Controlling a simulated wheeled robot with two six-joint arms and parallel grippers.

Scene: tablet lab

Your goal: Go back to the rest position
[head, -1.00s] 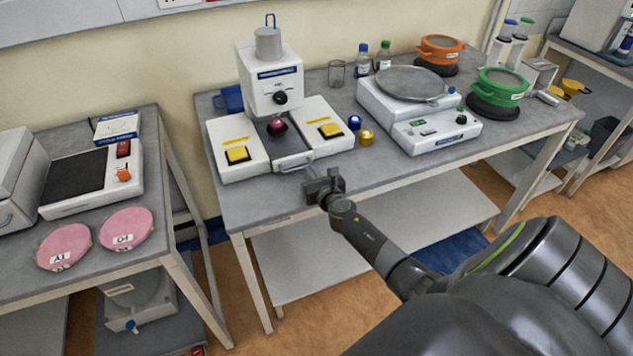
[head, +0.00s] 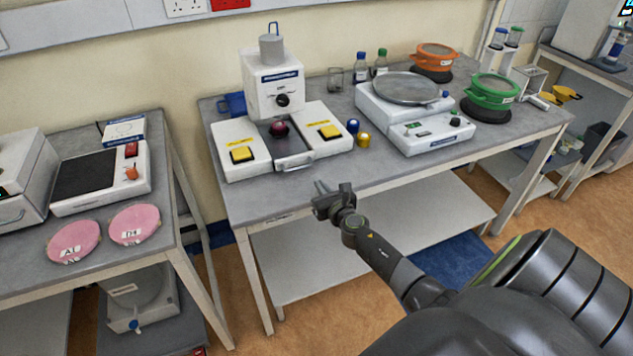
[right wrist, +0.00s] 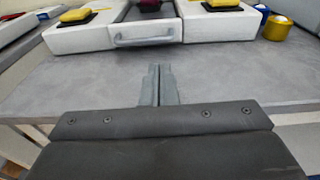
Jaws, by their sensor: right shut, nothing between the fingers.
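My right gripper (head: 321,187) is at the front edge of the middle bench, in front of the white tablet press (head: 274,85). In the right wrist view its fingers (right wrist: 160,84) are together with nothing between them. The press's drawer handle (right wrist: 145,38) is ahead of the fingers, with a gap of bare bench between. The press has two yellow buttons, and a dark red round thing (head: 279,129) sits in its middle. My left gripper is not in the head view.
A sieve shaker (head: 432,137), a blue pot (head: 353,126) and a yellow pot (head: 363,140) stand right of the press. Orange (head: 435,52) and green (head: 492,86) sieves are farther right. Pink discs (head: 135,224) lie on the left bench. The front of the middle bench is clear.

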